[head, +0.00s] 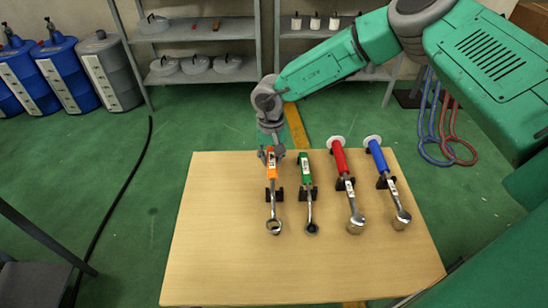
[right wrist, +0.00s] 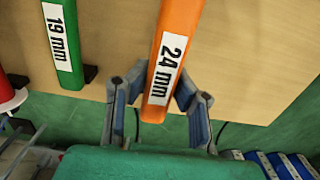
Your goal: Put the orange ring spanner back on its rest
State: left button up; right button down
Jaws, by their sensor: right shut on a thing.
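The orange ring spanner (head: 271,168) lies at the left of the row on the table, its metal ring end (head: 274,227) toward the front. Its handle, labelled 24 mm, also shows in the right wrist view (right wrist: 170,62). My right gripper (head: 270,153) is shut on the end of this handle; its two fingers flank it in the right wrist view (right wrist: 156,95). The dark rest (head: 280,195) is under the spanner's shaft; I cannot tell whether the shaft touches it. My left gripper is not in view.
A green spanner (head: 305,172), labelled 19 mm, lies close on the right, then a red-handled tool (head: 339,160) and a blue-handled tool (head: 378,158), on dark rests. The wooden table (head: 225,270) is clear in front and at left. Shelves and blue drums (head: 70,70) stand behind.

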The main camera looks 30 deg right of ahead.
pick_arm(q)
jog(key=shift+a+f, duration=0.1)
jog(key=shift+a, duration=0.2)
pick_arm(e)
jog(key=shift+a, duration=0.2)
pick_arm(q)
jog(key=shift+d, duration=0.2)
pick_arm(e)
jog(key=shift+d, duration=0.2)
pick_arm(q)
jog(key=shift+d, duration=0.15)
pick_arm(e)
jog(key=shift+d, duration=0.45)
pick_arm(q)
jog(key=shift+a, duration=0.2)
pick_arm(e)
jog(key=shift+a, duration=0.15)
jog(key=shift+f, duration=0.1)
jog(key=shift+f+b, duration=0.45)
jog(key=shift+f, duration=0.1)
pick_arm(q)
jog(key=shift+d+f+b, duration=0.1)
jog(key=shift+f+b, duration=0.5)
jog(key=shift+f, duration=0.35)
pick_arm(e)
jog(key=shift+f, duration=0.9)
jog(key=c, duration=1.4)
grip_release()
jog(key=shift+o, duration=0.2)
